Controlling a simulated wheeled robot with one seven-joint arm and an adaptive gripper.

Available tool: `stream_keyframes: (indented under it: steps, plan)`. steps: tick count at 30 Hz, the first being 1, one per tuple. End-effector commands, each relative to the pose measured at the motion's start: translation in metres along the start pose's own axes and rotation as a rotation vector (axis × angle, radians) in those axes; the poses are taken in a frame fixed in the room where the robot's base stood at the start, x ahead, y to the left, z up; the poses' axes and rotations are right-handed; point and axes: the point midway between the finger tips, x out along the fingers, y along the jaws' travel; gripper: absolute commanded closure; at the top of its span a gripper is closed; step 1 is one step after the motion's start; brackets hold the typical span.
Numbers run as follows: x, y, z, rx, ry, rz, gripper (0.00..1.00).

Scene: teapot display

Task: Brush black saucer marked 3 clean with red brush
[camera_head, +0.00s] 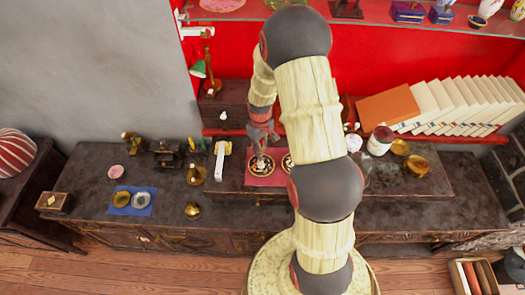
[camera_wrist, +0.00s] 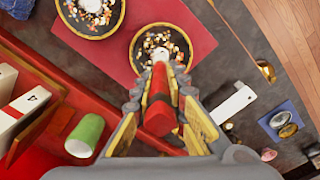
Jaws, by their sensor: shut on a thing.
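My gripper (camera_wrist: 160,98) is shut on the red brush (camera_wrist: 159,115), whose pale tip points at a black saucer (camera_wrist: 137,52) with a gold edge and crumbs on it. I cannot tell whether the tip touches it. A second black saucer (camera_wrist: 91,34), also with crumbs, lies beside it on the red mat (camera_wrist: 197,22). In the head view the first saucer (camera_head: 262,171) is below my gripper (camera_head: 262,138), and the second (camera_head: 287,163) is partly hidden behind my arm. No number is readable on either saucer.
A white object (camera_head: 222,160) stands left of the mat (camera_head: 258,181). A blue cloth (camera_head: 131,209) with small dishes lies farther left. A green cup (camera_wrist: 86,134) shows in the wrist view. White books (camera_head: 450,105) lean at right, near a jar (camera_head: 380,141).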

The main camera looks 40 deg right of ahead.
Motion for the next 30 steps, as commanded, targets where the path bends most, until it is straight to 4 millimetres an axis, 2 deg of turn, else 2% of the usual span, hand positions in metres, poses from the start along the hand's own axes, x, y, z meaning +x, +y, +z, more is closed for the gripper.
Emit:
stream_keyframes:
  steps: [11, 20, 30]
  plan:
    - [0.001, -0.011, 0.007, 0.001, -0.001, 0.000, 1.00]
    - [0.002, -0.003, 0.016, 0.001, -0.001, 0.000, 1.00]
    - [0.000, 0.006, 0.008, 0.001, 0.000, 0.000, 1.00]
